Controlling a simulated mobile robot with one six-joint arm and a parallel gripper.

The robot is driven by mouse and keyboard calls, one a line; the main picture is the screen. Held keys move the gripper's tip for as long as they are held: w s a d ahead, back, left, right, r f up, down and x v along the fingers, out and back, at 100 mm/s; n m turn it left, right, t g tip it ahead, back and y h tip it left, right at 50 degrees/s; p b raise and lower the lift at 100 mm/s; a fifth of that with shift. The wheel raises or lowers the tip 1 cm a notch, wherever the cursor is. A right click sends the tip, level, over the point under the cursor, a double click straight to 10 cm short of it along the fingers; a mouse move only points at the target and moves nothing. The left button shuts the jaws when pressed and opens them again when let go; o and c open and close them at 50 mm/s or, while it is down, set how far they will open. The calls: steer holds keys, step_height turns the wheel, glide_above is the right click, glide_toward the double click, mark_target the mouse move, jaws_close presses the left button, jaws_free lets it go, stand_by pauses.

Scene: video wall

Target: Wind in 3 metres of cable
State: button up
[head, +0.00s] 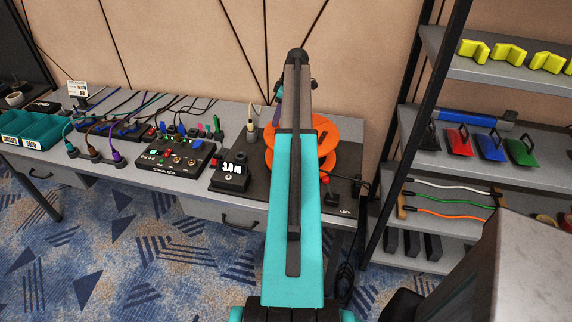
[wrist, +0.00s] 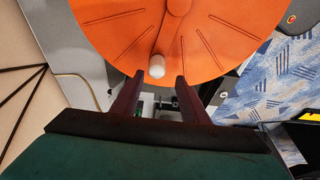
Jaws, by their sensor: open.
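An orange cable reel (head: 325,140) stands on the dark mat at the right end of the bench, partly hidden behind my arm in the head view. In the wrist view the reel's disc (wrist: 105,30) fills the top, with an orange crank arm and a pale handle knob (wrist: 157,69) at its lower end. My gripper (wrist: 160,77) is open, its two dark fingers on either side of the knob's lower end in the picture. Whether they touch it I cannot tell. A black counter box (head: 231,176) left of the reel reads about 3.0 m.
A black control box (head: 175,155) and several coloured cables lie to the left on the bench, with teal bins (head: 30,130) at the far left. A shelf rack (head: 450,140) stands close on the right. A cable hangs off the bench's right end.

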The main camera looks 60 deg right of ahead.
steer(key=shift+r+p, duration=1.05)
steer(key=shift+r, duration=1.65)
steer(key=shift+s, duration=0.1)
